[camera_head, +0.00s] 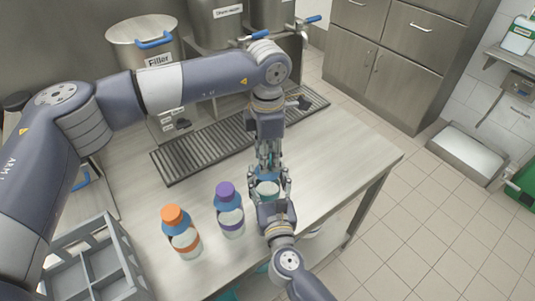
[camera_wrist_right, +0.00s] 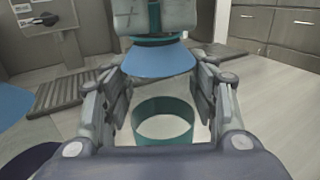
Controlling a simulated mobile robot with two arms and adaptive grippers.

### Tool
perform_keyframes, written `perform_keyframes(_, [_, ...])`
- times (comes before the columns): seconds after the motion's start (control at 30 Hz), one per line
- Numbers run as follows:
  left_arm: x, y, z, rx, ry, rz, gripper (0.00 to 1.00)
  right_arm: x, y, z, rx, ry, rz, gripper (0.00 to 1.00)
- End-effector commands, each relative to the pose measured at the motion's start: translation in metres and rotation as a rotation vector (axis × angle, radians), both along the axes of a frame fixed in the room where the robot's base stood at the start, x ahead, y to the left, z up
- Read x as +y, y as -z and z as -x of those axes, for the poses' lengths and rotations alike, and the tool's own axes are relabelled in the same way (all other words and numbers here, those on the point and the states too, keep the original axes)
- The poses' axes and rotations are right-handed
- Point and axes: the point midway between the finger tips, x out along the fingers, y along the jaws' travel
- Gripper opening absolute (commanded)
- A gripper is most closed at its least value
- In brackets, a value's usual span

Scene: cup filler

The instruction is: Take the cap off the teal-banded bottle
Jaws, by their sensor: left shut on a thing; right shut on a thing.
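The teal-banded bottle (camera_head: 267,186) stands upright near the table's front right edge, with a blue shoulder. Its teal band (camera_wrist_right: 163,110) and blue shoulder (camera_wrist_right: 158,62) show in the right wrist view. My right gripper (camera_head: 269,190) is shut on the bottle's body from the front, one finger on each side. My left gripper (camera_head: 268,160) points straight down from above and is shut on the teal cap (camera_wrist_right: 155,38) at the bottle's top. The cap is mostly hidden by the left fingers; I cannot tell whether it is loosened.
A purple-capped bottle (camera_head: 230,215) and an orange-capped bottle (camera_head: 182,235) stand to the left on the table (camera_head: 340,165). A grey crate (camera_head: 122,262) is at the lower left. A drip grate (camera_head: 205,150) and a filler (camera_head: 150,45) are behind. The table's right part is clear.

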Motion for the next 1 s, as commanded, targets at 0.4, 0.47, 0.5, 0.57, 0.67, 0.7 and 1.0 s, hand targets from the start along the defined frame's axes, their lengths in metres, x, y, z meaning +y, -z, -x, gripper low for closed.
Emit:
perform_keyframes(0.4, [-0.0002,-0.0010,-0.0008,-0.002,-0.705,0.001,0.04,0.0011,-0.0004,0.0005,-0.001,-0.003,0.001,0.00])
perform_keyframes(0.47, [-0.0002,-0.0010,-0.0008,-0.002,-0.808,0.001,0.04,0.0012,-0.0004,0.0005,-0.001,-0.003,0.000,0.00])
perform_keyframes(0.5, [-0.0002,-0.0010,-0.0009,-0.002,-0.876,0.001,0.04,0.0012,-0.0004,0.0005,-0.001,-0.003,0.000,0.00])
perform_keyframes(0.57, [-0.0001,-0.0010,-0.0009,-0.002,-0.977,0.001,0.04,0.0012,-0.0003,0.0005,-0.001,-0.003,0.001,0.00])
perform_keyframes(0.67, [-0.0001,-0.0011,-0.0009,-0.001,-1.147,0.002,0.04,0.0013,-0.0003,0.0006,-0.001,-0.003,0.001,0.00])
perform_keyframes(0.7, [-0.0002,-0.0011,-0.0010,-0.001,-1.216,0.001,0.04,0.0013,-0.0004,0.0006,-0.001,-0.003,0.001,0.00])
perform_keyframes(1.0, [-0.0003,-0.0016,-0.0012,-0.001,-1.593,0.003,0.04,0.0015,-0.0003,0.0008,-0.001,-0.004,0.000,0.00])
